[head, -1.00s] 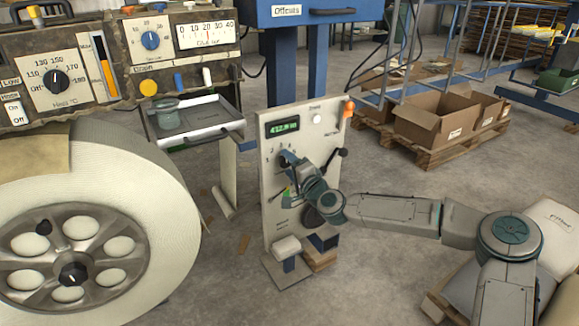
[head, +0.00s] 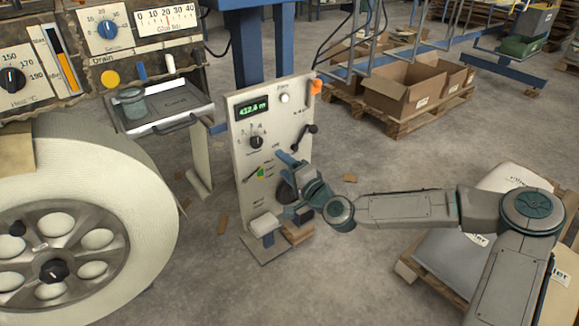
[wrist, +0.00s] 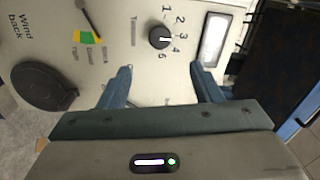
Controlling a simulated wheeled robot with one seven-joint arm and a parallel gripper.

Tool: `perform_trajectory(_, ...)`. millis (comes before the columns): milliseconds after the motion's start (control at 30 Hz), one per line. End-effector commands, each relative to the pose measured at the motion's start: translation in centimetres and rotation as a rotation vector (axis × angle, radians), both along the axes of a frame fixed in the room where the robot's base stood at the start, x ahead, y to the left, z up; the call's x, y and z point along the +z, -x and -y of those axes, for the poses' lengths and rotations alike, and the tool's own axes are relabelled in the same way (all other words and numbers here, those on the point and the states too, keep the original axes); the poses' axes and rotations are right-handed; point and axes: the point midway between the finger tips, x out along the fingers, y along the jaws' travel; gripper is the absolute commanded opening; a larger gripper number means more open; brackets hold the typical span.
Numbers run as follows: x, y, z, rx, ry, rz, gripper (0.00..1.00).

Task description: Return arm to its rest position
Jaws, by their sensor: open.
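My gripper (wrist: 160,72) is open and empty in the wrist view, its two blue fingers apart in front of the pale control panel (wrist: 130,78). The black tension knob (wrist: 160,38) shows beyond the fingertips, between their lines, and nothing is gripped. In the head view my arm reaches in from the right, and my gripper is at the right side of the upright panel (head: 247,155), below the knob (head: 256,142). One blue finger shows there; the other is hard to make out. Whether the gripper touches the panel cannot be told.
A large white roll (head: 150,205) stands at the left under a control console (head: 80,45). A tray (head: 165,105) juts out beside it. Sacks on a pallet (head: 430,270) lie below my arm at the right. Cardboard boxes (head: 400,90) stand behind. The floor between is mostly clear.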

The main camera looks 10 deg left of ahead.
Motion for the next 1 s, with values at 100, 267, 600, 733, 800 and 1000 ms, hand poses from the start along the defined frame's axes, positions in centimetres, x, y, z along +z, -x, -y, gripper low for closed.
perform_trajectory(100, 0.1, 0.7, 0.9, -0.001, 0.0, -0.001, 0.59)
perform_trajectory(267, 0.0, 1.1, 1.3, 0.0, -0.001, -0.001, 0.59)
perform_trajectory(600, 0.0, 1.1, 1.3, -0.001, 0.0, 0.0, 0.59)
perform_trajectory(733, 0.1, 1.3, 1.1, 0.009, 0.017, 0.001, 0.59)
perform_trajectory(800, 0.0, 1.9, 0.8, 0.034, 0.063, 0.002, 0.59)
perform_trajectory(1000, -0.9, 5.2, 0.0, 0.174, 0.342, -0.003, 0.59)
